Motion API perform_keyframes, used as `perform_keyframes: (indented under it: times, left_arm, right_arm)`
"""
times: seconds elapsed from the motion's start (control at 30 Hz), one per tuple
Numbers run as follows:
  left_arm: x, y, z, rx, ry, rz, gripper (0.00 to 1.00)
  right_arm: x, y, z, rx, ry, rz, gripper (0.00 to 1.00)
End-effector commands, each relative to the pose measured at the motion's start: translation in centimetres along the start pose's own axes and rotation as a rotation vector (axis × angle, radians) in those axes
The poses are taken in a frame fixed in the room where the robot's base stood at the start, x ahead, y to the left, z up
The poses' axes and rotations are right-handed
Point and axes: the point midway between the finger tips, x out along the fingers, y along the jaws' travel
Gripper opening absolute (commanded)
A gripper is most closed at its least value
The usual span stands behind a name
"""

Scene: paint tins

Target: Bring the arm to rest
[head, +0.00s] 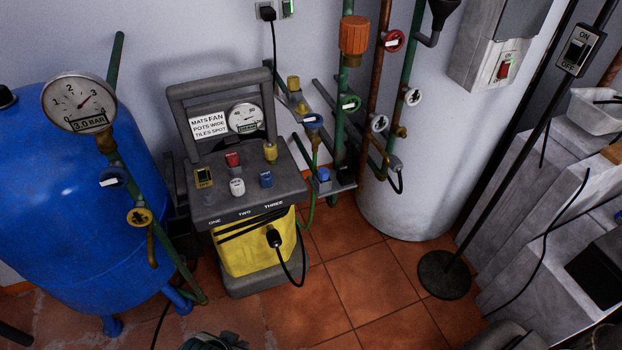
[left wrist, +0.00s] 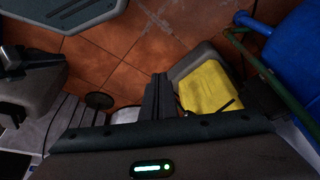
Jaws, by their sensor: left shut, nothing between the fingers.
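My left gripper (left wrist: 160,85) shows in the left wrist view as two dark fingers pressed together, with nothing between them. It hangs over the tiled floor, beside the yellow lower body (left wrist: 205,90) of a wheeled unit in the picture, and touches nothing that I can see. In the head view only a dark part of what may be my left arm (head: 214,341) shows at the bottom edge. My right gripper is in neither view.
A grey unit (head: 240,205) with small coloured pieces on top stands by a blue tank (head: 60,210) with a gauge. Pipes with valves and a white cylinder (head: 410,190) are behind. A pole on a round base (head: 444,275) stands right. Tiles (head: 365,285) between are clear.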

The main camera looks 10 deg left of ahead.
Motion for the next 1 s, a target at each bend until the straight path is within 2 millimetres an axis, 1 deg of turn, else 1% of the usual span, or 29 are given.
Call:
perform_keyframes:
  times: [0.03, 0.07, 0.17, 0.2, 0.27, 0.3, 0.37, 0.4, 0.5, 0.6, 0.7, 0.8, 0.9, 1.0]
  left_arm:
    - [1.4, 0.2, 0.1, 0.000, 0.005, 0.002, 0.00]
    - [2.2, 0.3, 0.1, 0.001, 0.011, 0.004, 0.00]
    - [5.6, 0.7, 0.5, 0.002, 0.036, 0.010, 0.00]
    - [7.1, 0.9, 0.7, 0.003, 0.048, 0.012, 0.00]
    - [9.4, 1.3, 1.1, 0.004, 0.067, 0.017, 0.00]
    - [10.8, 1.5, 1.5, 0.005, 0.080, 0.021, 0.00]
    - [12.9, 1.9, 2.0, 0.007, 0.101, 0.026, 0.00]
    - [14.2, 2.2, 2.5, 0.008, 0.114, 0.029, 0.00]
    - [17.2, 2.8, 3.9, 0.010, 0.147, 0.036, 0.00]
    - [19.8, 3.4, 5.4, 0.014, 0.179, 0.044, 0.00]
    - [21.7, 3.9, 7.0, 0.017, 0.209, 0.051, 0.00]
    - [23.0, 4.3, 8.2, 0.019, 0.233, 0.056, 0.00]
    - [23.7, 4.5, 9.0, 0.021, 0.249, 0.060, 0.00]
    - [24.0, 4.7, 9.4, 0.021, 0.258, 0.062, 0.00]
  right_arm:
    - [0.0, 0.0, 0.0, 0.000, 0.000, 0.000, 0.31]
    - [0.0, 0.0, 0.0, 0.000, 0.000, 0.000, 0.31]
    - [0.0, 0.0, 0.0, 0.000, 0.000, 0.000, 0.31]
    - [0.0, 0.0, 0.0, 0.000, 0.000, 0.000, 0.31]
    - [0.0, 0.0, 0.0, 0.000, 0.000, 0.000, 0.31]
    - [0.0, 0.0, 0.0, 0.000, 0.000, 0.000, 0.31]
    - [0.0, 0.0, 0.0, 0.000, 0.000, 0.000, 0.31]
    - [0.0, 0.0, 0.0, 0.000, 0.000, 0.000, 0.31]
    - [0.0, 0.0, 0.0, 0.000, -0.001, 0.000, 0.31]
    - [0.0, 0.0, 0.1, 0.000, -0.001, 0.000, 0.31]
    - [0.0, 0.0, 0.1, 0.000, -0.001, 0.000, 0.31]
    - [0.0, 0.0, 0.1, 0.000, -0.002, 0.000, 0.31]
    - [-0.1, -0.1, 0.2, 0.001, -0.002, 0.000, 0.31]
    - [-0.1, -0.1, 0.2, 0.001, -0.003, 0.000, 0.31]
